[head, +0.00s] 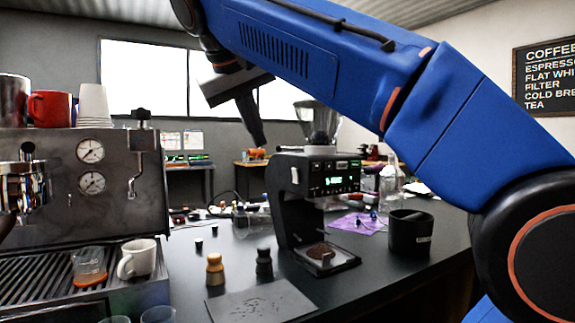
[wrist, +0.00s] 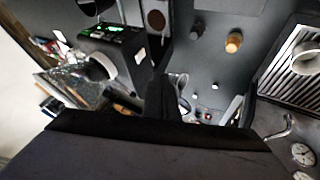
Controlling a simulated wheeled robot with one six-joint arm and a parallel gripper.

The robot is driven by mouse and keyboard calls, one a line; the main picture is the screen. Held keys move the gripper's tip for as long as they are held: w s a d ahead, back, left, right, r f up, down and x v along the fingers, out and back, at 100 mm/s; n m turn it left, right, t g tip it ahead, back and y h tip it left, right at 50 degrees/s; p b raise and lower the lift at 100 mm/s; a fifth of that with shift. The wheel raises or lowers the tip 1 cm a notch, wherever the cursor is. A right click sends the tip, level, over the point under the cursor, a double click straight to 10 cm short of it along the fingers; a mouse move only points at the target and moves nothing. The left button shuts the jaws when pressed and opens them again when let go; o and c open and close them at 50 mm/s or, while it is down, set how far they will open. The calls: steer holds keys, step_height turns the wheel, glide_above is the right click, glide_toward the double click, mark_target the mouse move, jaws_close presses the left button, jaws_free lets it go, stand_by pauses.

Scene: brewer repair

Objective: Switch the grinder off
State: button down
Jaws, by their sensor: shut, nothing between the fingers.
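The grinder (head: 316,178) is a black machine with a clear hopper (head: 318,122) on top, standing on the dark counter in the middle of the head view. Its front panel (head: 335,182) shows lit green digits. A small pale piece (head: 294,175) sits on its left side; I cannot tell if it is the switch. Ground coffee lies on its base tray (head: 345,262). In the wrist view the grinder (wrist: 112,38) appears turned over at upper left, with green lights. My gripper (head: 261,141) is shut and empty, pointing down, above and left of the hopper and apart from the grinder.
An espresso machine (head: 85,178) with cups stands at left. Two tampers (head: 215,270) and a grey mat (head: 262,304) lie in front of the grinder. A black knock bin (head: 409,234), glass bottle (head: 389,185) and purple cloth (head: 355,224) are right of it.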

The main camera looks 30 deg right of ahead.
steer(key=shift+f, duration=0.1)
glide_toward(295, 176)
steer(key=w+d+f, duration=0.2)
steer(key=w+f, duration=0.1)
steer(key=f, duration=0.1)
steer(key=shift+w+f, duration=0.3)
steer(key=shift+f, duration=0.05)
stand_by(0.3)
stand_by(0.3)
steer(key=shift+d, duration=0.15)
steer(key=shift+r, duration=0.2)
steer(key=shift+r, duration=0.65)
